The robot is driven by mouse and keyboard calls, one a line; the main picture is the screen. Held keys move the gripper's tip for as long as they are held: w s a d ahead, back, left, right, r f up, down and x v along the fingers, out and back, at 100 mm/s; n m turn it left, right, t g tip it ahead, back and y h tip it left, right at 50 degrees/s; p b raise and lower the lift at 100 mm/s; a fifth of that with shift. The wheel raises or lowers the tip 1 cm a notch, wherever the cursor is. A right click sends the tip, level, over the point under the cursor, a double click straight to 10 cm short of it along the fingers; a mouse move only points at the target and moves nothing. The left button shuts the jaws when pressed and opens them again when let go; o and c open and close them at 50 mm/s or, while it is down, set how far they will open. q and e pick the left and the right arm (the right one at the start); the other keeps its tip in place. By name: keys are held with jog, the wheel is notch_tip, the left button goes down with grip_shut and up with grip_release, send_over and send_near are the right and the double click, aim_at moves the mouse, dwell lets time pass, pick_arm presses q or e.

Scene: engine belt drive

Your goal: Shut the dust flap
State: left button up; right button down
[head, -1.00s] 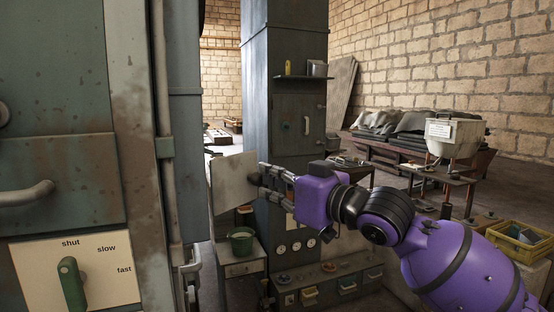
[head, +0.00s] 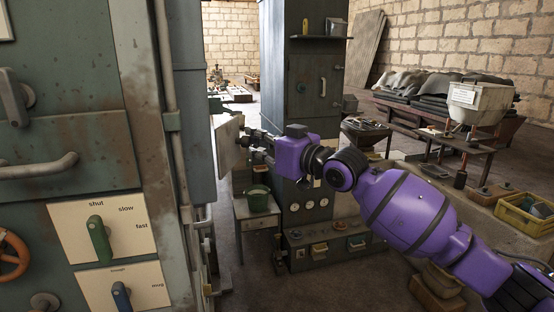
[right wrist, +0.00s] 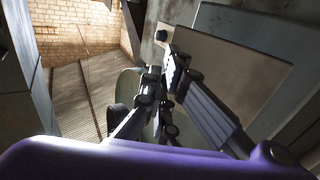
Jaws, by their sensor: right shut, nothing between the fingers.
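The dust flap, a pale grey-beige plate (head: 228,145), stands out from the right side of the tall grey-green machine at the left of the head view. It is seen at a steep slant. My right gripper (head: 248,143) is shut and empty, with its fingers at the flap's right face; whether they touch it I cannot tell. In the right wrist view the shut fingers (right wrist: 170,85) show in front of a pale plate (right wrist: 240,68), which looks like the flap. My left gripper is out of view.
The machine's front (head: 60,160) carries levers and handles. A green bucket (head: 258,198) stands on a small table below my right gripper. A tall grey cabinet (head: 314,85) stands behind. A bench with a yellow crate (head: 524,214) is at the right.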

aim_at(236, 146)
jog(key=shift+w+a+r, duration=0.1)
jog(key=shift+w+a, duration=0.4)
jog(key=shift+a, duration=0.4)
jog(key=shift+w+a, duration=0.4)
jog(key=shift+a, duration=0.25)
dwell(0.7)
